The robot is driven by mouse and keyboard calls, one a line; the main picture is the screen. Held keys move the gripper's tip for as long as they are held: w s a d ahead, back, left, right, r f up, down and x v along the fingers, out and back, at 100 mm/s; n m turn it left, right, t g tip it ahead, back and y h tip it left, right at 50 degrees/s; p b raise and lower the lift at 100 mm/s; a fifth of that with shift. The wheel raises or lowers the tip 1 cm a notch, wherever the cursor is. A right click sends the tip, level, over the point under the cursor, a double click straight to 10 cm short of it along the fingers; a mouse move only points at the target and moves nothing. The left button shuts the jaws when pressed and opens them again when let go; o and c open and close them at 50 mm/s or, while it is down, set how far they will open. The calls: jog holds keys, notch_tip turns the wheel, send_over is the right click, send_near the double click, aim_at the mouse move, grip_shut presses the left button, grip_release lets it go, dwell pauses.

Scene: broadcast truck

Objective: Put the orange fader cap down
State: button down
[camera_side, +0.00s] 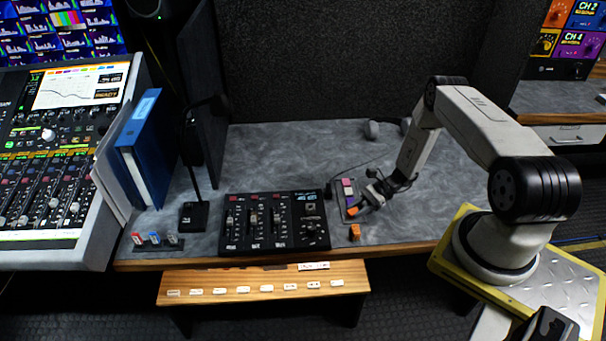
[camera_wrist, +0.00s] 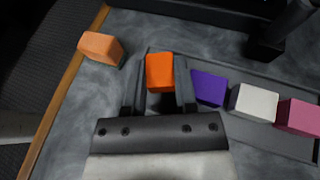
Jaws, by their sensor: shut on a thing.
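My gripper (camera_wrist: 160,88) is shut on an orange fader cap (camera_wrist: 160,70), which sits between the two fingertips. In the side view my gripper (camera_side: 361,207) holds this orange cap (camera_side: 352,211) at the near end of a shallow grey tray (camera_side: 338,198). It lines up with the tray's row of caps; I cannot tell whether it touches the tray floor. A purple cap (camera_wrist: 208,87), a white cap (camera_wrist: 254,102) and a pink cap (camera_wrist: 298,117) lie in the tray (camera_wrist: 268,130). A second, paler orange block (camera_wrist: 101,47) lies outside the tray near the desk edge.
A black fader panel (camera_side: 273,222) lies left of the tray. A small rack with colored pieces (camera_side: 157,242) and a black stand base (camera_side: 194,216) are further left. The desk's wooden front edge (camera_side: 400,248) is close.

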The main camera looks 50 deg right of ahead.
jog(key=shift+s+a+f, duration=0.1)
jog(key=shift+f, duration=0.35)
jog(key=c, duration=0.7)
grip_release()
jog(key=shift+r, duration=0.2)
jog(key=shift+r, duration=0.15)
jog(key=shift+d+r, duration=0.15)
jog(key=shift+d, duration=0.1)
jog(key=v, duration=1.1)
jog(key=shift+d+r, duration=0.2)
jog(key=shift+d, duration=0.05)
jog(key=shift+a+r, duration=0.1)
